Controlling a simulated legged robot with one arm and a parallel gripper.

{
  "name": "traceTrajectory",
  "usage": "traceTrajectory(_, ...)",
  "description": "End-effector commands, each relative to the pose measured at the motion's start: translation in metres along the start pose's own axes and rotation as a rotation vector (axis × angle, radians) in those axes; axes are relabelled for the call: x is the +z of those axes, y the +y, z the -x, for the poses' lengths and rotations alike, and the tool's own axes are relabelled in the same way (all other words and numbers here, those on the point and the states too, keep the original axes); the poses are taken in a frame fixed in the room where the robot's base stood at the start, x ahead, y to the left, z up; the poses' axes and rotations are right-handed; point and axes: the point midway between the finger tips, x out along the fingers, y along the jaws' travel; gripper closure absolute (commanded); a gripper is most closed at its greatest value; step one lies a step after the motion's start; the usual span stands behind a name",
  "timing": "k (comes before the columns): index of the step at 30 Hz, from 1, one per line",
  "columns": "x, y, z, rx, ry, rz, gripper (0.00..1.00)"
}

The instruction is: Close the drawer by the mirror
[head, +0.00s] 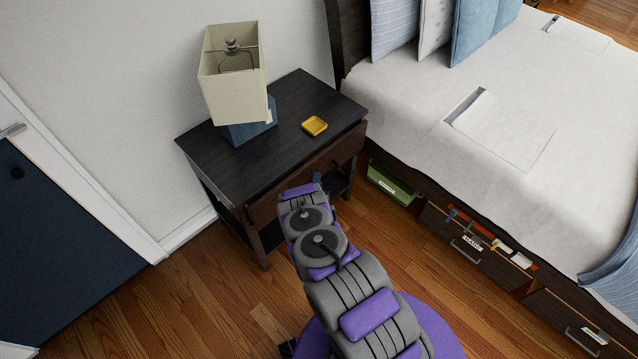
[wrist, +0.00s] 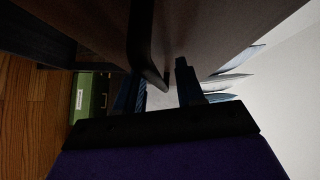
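A dark wooden nightstand (head: 290,98) stands against the wall in the head view. Its drawer (head: 348,143) is on the side facing me; how far it stands out is hard to judge. My arm reaches to this front and covers part of it. In the wrist view the drawer's brown front (wrist: 215,35) fills the top, with a dark bar handle (wrist: 146,50) on it. My gripper (wrist: 158,82) has its two fingers apart, and the handle's lower end shows between them. I cannot tell whether they touch it. No mirror is in view.
A lamp (head: 232,85) and a yellow dish (head: 314,126) stand on the nightstand. A bed (head: 500,110) with under-bed drawers (head: 470,245) and a green box (head: 392,185) is to the right. A dark blue door (head: 60,245) is at left. Wooden floor is clear at lower left.

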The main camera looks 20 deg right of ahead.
Motion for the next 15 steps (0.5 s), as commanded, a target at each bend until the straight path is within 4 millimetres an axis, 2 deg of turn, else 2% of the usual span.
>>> traceTrajectory(5, -0.0087, 0.0032, -0.0035, 0.005, 0.002, -0.011, 0.62)
traceTrajectory(15, -0.0046, 0.0020, -0.0015, 0.004, 0.002, -0.004, 0.94)
